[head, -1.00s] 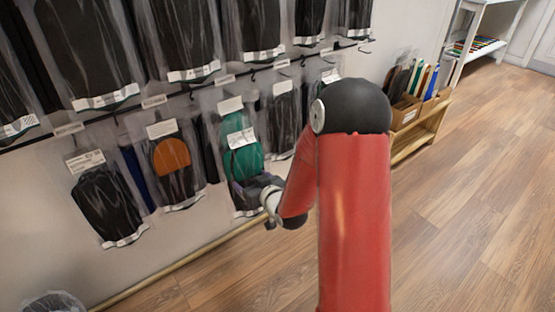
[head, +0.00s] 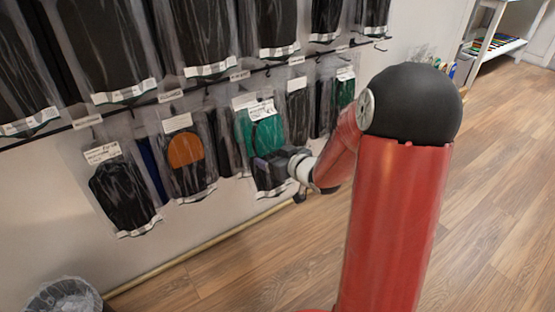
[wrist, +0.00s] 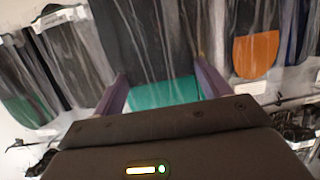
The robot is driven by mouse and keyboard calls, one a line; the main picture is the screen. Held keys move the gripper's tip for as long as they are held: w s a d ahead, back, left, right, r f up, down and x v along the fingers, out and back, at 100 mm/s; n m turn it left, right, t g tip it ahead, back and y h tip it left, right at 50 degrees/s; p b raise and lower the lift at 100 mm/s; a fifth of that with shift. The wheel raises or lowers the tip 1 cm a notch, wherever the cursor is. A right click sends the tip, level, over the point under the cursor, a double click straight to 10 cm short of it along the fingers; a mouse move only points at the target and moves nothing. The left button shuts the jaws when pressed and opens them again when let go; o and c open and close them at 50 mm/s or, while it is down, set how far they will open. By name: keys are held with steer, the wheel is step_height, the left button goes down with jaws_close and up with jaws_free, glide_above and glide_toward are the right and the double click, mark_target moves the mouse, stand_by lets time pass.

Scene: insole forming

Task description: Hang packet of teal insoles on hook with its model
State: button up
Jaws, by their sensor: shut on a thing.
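The held packet of teal insoles (head: 266,135) is a clear bag with a white label at its top and a dark lower part. It hangs upright in front of the rack, and its label overlaps a second white label (head: 245,99) just behind it. My gripper (head: 272,168) is shut on the packet's lower part. In the wrist view, a teal patch (wrist: 165,92) shows between my gripper's two fingers (wrist: 162,88). The hook behind is hidden, and I cannot tell whether the packet touches it.
A packet with an orange insole (head: 185,150) and a black packet (head: 122,195) hang to the left. A dark packet (head: 297,115) and a green one (head: 344,92) hang to the right. Larger black packets (head: 205,35) hang above. A bin (head: 65,296) stands at lower left.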

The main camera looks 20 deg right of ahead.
mark_target(263, 147)
steer(key=shift+w+a+f+b, duration=0.1)
steer(key=shift+w+a, duration=0.2)
steer(key=shift+w, duration=0.65)
steer(key=shift+w+a+f+b, duration=0.15)
steer(key=shift+w+a, duration=0.15)
steer(key=shift+w, duration=0.6)
steer(key=shift+w+a+b, duration=0.1)
steer(key=shift+w+a, duration=0.2)
steer(key=shift+w, duration=0.65)
steer(key=shift+w+a+f+b, duration=0.2)
steer(key=shift+w+f+b, duration=0.25)
steer(key=shift+w, duration=0.2)
steer(key=shift+f, duration=0.15)
steer(key=o, duration=1.3)
steer(key=shift+c, duration=0.2)
